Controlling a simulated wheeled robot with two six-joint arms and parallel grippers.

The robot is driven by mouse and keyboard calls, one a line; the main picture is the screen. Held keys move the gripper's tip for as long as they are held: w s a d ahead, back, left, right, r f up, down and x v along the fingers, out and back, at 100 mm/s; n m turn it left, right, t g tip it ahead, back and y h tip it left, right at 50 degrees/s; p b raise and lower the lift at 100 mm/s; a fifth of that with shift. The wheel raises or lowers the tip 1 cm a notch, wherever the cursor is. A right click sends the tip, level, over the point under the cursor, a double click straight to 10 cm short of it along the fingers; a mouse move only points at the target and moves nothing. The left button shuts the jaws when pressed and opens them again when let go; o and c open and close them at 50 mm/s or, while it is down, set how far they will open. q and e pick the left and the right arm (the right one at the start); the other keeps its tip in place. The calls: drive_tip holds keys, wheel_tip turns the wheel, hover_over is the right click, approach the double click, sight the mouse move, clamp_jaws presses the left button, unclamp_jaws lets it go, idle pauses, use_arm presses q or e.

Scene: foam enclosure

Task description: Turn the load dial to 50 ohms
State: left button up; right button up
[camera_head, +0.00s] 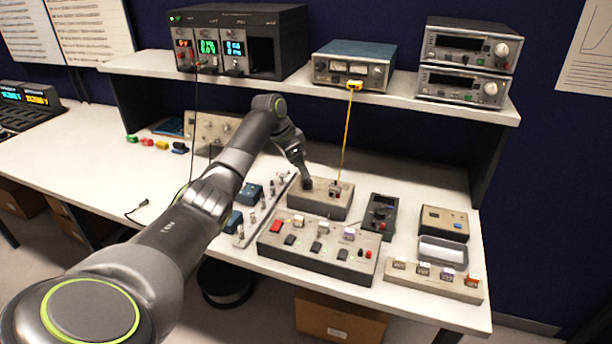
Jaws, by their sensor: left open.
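My left arm reaches in from the lower left, and its gripper (307,184) points down at the top of a small tan box (320,206) on the bench. The gripper is open; its fingertips are small and dark here, and I cannot tell whether they touch anything. A knob under them would be hidden, and no dial marks or ohm values are readable. A yellow lead (346,135) runs from the blue-topped meter (353,66) on the shelf down to terminals on the tan box, just right of the gripper. My right gripper is not in view.
A switch panel (318,249) stands in front of the tan box. A black handheld unit (380,214) is to its right, and a tan block with several buttons (436,281) lies farther right. A strip with several small knobs (262,212) is at left. The shelf (420,102) overhangs behind.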

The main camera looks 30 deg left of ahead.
sight(308, 181)
use_arm(q)
drive_tip(key=x, duration=0.5)
drive_tip(key=shift+w+d+f, duration=0.1)
drive_tip(key=shift+f, duration=0.3)
drive_tip(key=c, duration=1)
